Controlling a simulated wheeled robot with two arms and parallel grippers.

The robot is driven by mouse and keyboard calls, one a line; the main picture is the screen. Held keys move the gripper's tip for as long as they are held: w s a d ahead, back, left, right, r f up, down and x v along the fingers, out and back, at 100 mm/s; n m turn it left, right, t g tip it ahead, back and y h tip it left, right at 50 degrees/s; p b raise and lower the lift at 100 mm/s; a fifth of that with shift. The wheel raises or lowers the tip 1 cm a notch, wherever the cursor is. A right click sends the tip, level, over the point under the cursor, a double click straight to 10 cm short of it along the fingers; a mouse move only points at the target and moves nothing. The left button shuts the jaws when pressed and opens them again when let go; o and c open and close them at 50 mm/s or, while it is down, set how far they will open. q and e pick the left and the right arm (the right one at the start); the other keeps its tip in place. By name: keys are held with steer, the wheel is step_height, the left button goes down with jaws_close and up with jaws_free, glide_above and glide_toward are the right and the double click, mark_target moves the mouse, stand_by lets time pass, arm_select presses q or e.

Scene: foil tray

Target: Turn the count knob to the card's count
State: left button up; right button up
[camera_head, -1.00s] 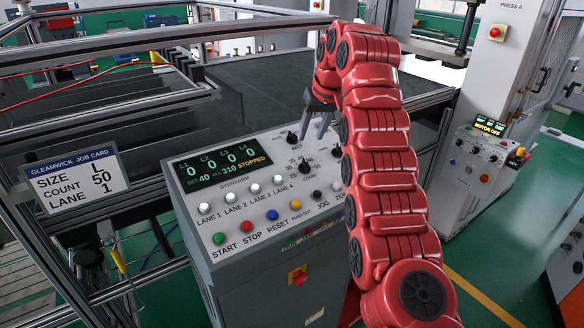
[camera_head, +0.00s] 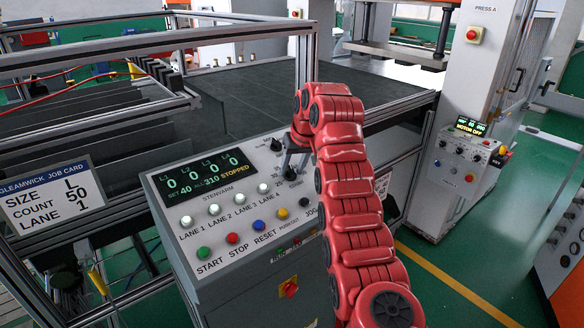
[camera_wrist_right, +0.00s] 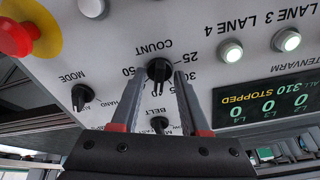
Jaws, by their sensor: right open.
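The count knob (camera_wrist_right: 158,70) is a black pointer knob on the sloping grey console, near its COUNT label in the wrist view. My right gripper (camera_wrist_right: 157,82) is open, with one fingertip on each side of this knob; firm contact cannot be told. In the head view the count knob (camera_head: 293,174) is partly hidden by my right gripper (camera_head: 291,163). The job card (camera_head: 50,203) at left reads size L, count 50, lane 1. The console display (camera_head: 207,177) reads SET 40, ALL 310, STOPPED. My left gripper is out of view.
The belt knob (camera_wrist_right: 158,124) sits close to the fingers and the mode knob (camera_wrist_right: 81,96) to the left. A red mushroom button (camera_wrist_right: 17,37) stands up from the panel. Lit lane buttons (camera_head: 214,210) and coloured buttons (camera_head: 232,238) line the console.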

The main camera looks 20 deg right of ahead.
steer(key=shift+c, duration=1)
jaws_close()
steer(key=shift+f, duration=0.1)
